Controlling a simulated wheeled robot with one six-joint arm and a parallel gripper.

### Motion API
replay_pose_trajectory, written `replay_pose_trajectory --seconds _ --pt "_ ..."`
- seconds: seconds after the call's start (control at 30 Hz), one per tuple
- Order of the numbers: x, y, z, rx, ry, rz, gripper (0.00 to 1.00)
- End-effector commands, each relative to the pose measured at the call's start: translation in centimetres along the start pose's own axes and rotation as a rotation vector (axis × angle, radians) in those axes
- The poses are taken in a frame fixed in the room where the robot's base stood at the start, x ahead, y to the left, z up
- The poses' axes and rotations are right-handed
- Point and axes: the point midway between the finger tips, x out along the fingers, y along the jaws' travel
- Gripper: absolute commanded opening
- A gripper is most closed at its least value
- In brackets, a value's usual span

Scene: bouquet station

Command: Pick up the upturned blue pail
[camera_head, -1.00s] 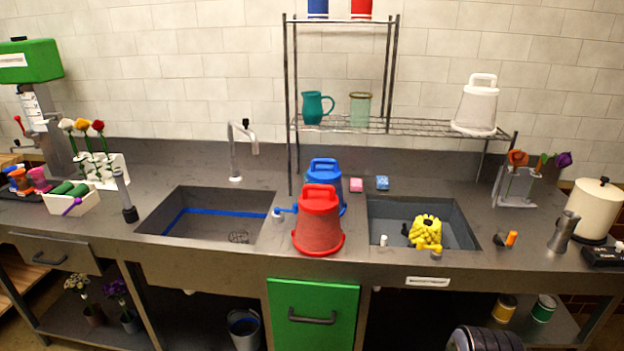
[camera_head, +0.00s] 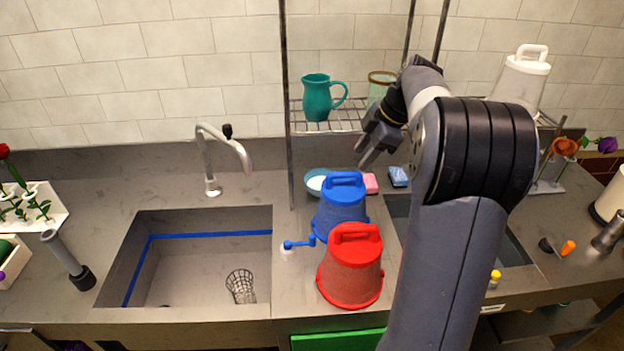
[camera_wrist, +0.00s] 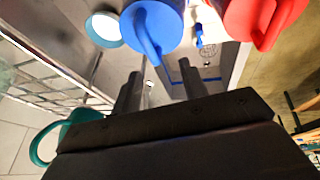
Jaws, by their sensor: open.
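The blue pail (camera_head: 340,210) stands upturned on the counter between the two sinks, its handle on top. The red pail (camera_head: 350,270) stands upturned in front of it and hides its lower front. My gripper (camera_head: 368,160) is open and empty, above and slightly right of the blue pail, near the shelf. In the wrist view the blue pail (camera_wrist: 155,20) is at the top, beyond my gripper's two dark fingers (camera_wrist: 158,90), with the red pail (camera_wrist: 262,18) to its right. The fingers look apart from both pails.
A teal pitcher (camera_head: 318,97) and a glass jar (camera_head: 380,85) stand on the wire shelf (camera_head: 345,127) close by. A blue-rimmed bowl (camera_head: 312,182), a pink sponge (camera_head: 371,184) and a blue sponge (camera_head: 398,176) lie behind the pails. A faucet (camera_head: 212,160) rises behind the left sink (camera_head: 190,270).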

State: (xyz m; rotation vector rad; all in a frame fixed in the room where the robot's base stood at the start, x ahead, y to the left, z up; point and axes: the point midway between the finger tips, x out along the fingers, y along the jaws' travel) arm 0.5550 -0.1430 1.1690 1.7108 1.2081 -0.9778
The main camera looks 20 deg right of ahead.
Motion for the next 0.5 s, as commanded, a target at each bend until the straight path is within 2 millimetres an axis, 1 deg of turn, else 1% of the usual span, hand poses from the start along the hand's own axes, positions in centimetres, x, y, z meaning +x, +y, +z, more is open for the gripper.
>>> replay_pose_trajectory --seconds 0.07,0.13,0.4,0.5 --pt "-0.1 0.5 0.3 -0.026 0.006 0.002 0.41" --pt "0.5 0.7 0.4 -0.036 0.009 0.001 0.41" --pt "4.5 0.7 0.3 -0.037 0.008 0.001 0.41" --pt "5.3 0.7 0.3 -0.036 0.008 0.001 0.41"
